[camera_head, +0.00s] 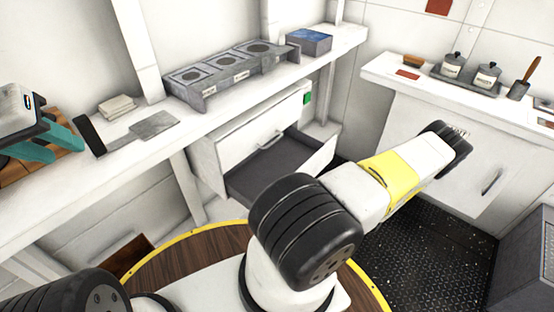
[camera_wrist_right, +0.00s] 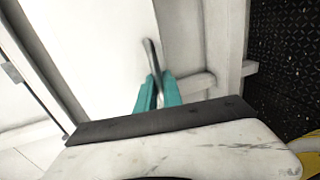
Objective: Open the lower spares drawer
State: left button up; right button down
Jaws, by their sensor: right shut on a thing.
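The lower spares drawer (camera_head: 262,176) is pulled out below the left counter, its dark grey inside showing behind my right arm. Above it, the white upper drawer front (camera_head: 258,125) with a grey bar handle is shut. My right gripper (camera_wrist_right: 158,92) shows in the right wrist view; its teal fingers are closed on a grey bar handle (camera_wrist_right: 151,53) in front of a white panel (camera_wrist_right: 95,50). In the head view this gripper is hidden behind my arm. My left gripper (camera_head: 67,153) is over the left counter, its teal fingers apart and empty.
The left counter (camera_head: 215,122) carries a grey rack (camera_head: 230,76), a blue-topped box (camera_head: 309,41) and a brown wooden board (camera_head: 14,172). The right counter holds canisters (camera_head: 487,75). Dark deck (camera_head: 410,255) lies open at right.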

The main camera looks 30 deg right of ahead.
jog(key=shift+f+v, duration=0.2)
jog(key=shift+v, duration=0.85)
jog(key=shift+f+v, duration=0.2)
jog(key=shift+v, duration=0.85)
jog(key=c, duration=1.8)
grip_release()
jog(key=shift+s, duration=0.1)
jog(key=v, duration=0.7)
jog(key=shift+s+d, duration=0.2)
jog(key=shift+s, duration=0.1)
